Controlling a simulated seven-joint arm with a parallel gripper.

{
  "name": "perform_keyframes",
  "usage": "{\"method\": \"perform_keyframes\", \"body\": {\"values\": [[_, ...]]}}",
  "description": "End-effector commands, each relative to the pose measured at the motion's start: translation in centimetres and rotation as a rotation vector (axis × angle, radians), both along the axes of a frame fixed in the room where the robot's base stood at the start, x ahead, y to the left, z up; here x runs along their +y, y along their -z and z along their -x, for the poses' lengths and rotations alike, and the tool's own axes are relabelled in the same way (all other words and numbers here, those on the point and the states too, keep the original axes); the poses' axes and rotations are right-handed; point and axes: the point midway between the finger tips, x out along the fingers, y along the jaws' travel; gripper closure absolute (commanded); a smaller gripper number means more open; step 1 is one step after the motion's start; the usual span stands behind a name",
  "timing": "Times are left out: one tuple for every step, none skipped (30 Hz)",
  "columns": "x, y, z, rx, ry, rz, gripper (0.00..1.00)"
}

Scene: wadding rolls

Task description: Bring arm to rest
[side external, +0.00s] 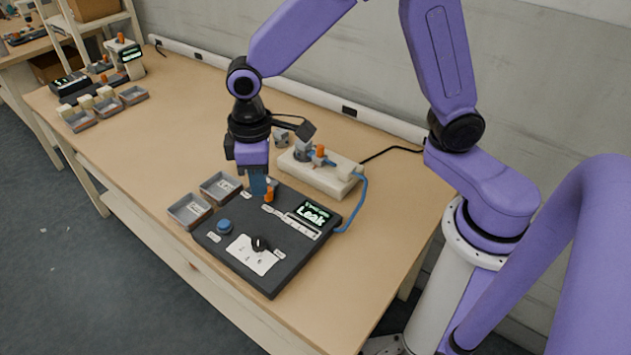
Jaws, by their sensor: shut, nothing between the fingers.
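My gripper (259,184) is shut and empty. It points down over the back left part of a dark control box (262,276), right beside an orange piece (269,193); I cannot tell whether they touch. The box has a blue button (224,226), a black knob (260,243) on a white plate, and a lit screen (313,212) with green text that seems to read "Leak". My arm is bent and reaches over the table from the right.
Two grey trays (186,222) stand left of the box. A pale unit (318,180) with a blue tube (361,205) stands behind it. Another station with trays (133,95) is at the far left. The wooden table (175,140) between is clear.

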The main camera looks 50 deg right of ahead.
Motion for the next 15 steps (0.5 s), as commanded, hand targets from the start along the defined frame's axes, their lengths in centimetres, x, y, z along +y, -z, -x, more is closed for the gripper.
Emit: {"method": "perform_keyframes", "body": {"values": [[-0.8, -1.0, 1.7, -0.004, -0.028, -0.005, 1.0], [-1.2, -1.4, 2.7, -0.004, -0.045, -0.004, 1.0], [-1.9, -2.0, 4.0, -0.005, -0.067, -0.005, 1.0], [-2.4, -2.3, 5.0, -0.005, -0.083, -0.006, 1.0], [-2.9, -2.7, 6.0, -0.006, -0.099, -0.007, 1.0], [-3.6, -3.1, 7.3, -0.007, -0.121, -0.007, 1.0], [-4.2, -3.4, 8.3, -0.007, -0.138, -0.008, 1.0], [-4.8, -3.7, 9.3, -0.008, -0.154, -0.009, 1.0], [-5.6, -4.0, 10.6, -0.008, -0.176, -0.01, 1.0], [-6.3, -4.2, 11.5, -0.009, -0.192, -0.01, 1.0], [-6.9, -4.4, 12.5, -0.01, -0.208, -0.011, 1.0], [-7.8, -4.6, 13.7, -0.01, -0.23, -0.012, 1.0], [-8.4, -4.7, 14.6, -0.011, -0.246, -0.012, 1.0], [-9.1, -4.8, 15.5, -0.01, -0.261, -0.013, 1.0], [-9.9, -4.9, 16.5, -0.011, -0.28, -0.013, 1.0]]}}
